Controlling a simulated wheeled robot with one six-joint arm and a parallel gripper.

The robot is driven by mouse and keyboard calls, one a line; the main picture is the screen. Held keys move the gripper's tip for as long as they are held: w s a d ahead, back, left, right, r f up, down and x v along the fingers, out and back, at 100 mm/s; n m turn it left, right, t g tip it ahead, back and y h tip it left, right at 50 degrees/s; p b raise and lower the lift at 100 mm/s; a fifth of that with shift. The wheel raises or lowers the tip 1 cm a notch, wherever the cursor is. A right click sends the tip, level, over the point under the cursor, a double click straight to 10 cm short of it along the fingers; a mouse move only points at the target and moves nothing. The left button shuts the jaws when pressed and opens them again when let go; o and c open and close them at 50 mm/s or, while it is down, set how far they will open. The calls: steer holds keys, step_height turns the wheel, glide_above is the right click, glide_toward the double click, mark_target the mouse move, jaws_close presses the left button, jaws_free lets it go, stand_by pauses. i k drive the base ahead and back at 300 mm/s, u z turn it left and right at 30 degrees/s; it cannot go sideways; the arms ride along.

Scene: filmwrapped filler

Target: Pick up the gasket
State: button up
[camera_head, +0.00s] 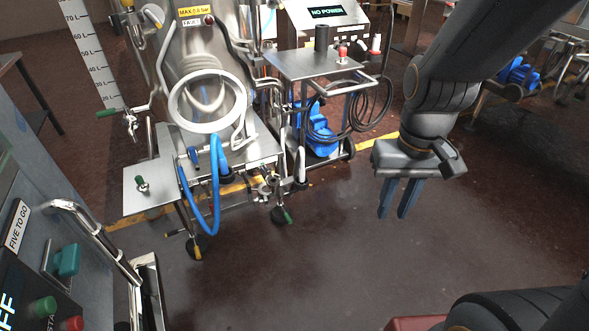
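A pale white ring (212,128), which looks like the gasket, sits at the front of the steel vessel (195,30) left of centre. It stands nearly upright around a round opening or dome, and I cannot tell whether it is fixed there. My gripper (393,213) hangs to the right over the open floor, its two blue fingers pointing down. The fingers are apart with nothing between them. My gripper is well to the right of the ring and touches nothing.
A blue hose (215,190) loops below the ring from the steel cart (155,178). A trolley with a grey top (300,66) and coiled black cable stands right of the vessel. A control cabinet (30,245) fills the lower left. The middle floor is clear.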

mark_target(269, 172)
steer(key=u, duration=0.2)
steer(key=i, duration=1.2)
steer(key=u, duration=0.15)
